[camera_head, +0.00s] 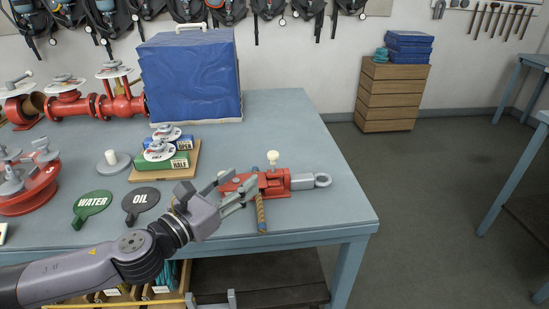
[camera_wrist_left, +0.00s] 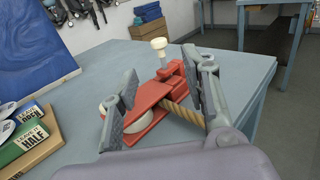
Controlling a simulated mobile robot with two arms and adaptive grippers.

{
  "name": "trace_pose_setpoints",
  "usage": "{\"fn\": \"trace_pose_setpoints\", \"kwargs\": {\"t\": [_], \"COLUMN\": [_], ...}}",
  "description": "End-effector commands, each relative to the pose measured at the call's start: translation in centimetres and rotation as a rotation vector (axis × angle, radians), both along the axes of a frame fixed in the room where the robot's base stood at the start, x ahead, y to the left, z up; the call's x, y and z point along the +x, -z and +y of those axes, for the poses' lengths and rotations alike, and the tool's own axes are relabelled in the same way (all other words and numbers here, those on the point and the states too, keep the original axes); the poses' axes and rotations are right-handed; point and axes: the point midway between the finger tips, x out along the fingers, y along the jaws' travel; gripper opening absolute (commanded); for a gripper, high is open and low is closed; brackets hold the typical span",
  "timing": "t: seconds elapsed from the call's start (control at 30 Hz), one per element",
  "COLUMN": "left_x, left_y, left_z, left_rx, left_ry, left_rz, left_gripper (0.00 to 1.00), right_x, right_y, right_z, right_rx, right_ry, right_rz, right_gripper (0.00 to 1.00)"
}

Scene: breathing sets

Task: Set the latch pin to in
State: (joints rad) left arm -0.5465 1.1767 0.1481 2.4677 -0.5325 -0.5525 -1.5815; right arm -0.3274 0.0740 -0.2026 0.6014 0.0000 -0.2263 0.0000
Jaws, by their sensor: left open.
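A red latch fixture (camera_head: 276,182) lies near the table's front right corner. A latch pin with a cream ball knob (camera_head: 272,157) stands upright from it; how deep it sits I cannot tell. In the left wrist view the knob (camera_wrist_left: 159,45) is on a pale stem above the red body (camera_wrist_left: 150,98). A grey bar ending in a ring (camera_head: 322,180) points right. A brown-wrapped handle (camera_head: 261,214) extends toward the front edge. My left gripper (camera_head: 239,184) is open at the fixture's left end, its fingers apart and empty below the knob. My right gripper is not seen.
A blue covered box (camera_head: 190,78) stands at the back. Green and blue boxes on a wooden board (camera_head: 190,165), OIL (camera_head: 140,203) and WATER (camera_head: 92,205) paddles and red valves (camera_head: 28,185) are to the left. The table (camera_head: 300,130) is clear behind the fixture.

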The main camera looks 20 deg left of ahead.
Motion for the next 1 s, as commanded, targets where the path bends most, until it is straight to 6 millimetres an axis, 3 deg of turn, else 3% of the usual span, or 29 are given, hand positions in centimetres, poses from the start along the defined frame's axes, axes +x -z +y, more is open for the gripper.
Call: {"fn": "trace_pose_setpoints", "kwargs": {"t": [0.1, 0.23, 0.37, 0.7, 1.0], "left_x": [1.1, 2.1, 3.2, 6.9, 11.1], "left_y": [-0.2, -0.3, -0.3, -0.4, -0.3], "left_z": [-0.1, -0.2, -0.4, -1.3, -2.1], "left_rx": [0.002, 0.001, -0.001, -0.002, -0.002], "left_ry": [-0.002, -0.007, -0.007, -0.003, -0.005], "left_rz": [-0.004, -0.002, -0.003, -0.003, 0.0], "left_gripper": [0.42, 0.42, 0.42, 0.42, 0.42], "right_x": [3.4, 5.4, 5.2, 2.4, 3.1], "right_y": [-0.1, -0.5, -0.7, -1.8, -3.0], "right_z": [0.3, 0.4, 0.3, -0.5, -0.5], "right_rx": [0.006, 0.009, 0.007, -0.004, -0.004], "right_ry": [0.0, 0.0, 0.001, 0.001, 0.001], "right_rz": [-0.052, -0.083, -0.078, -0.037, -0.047], "right_gripper": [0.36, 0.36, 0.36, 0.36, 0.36]}}
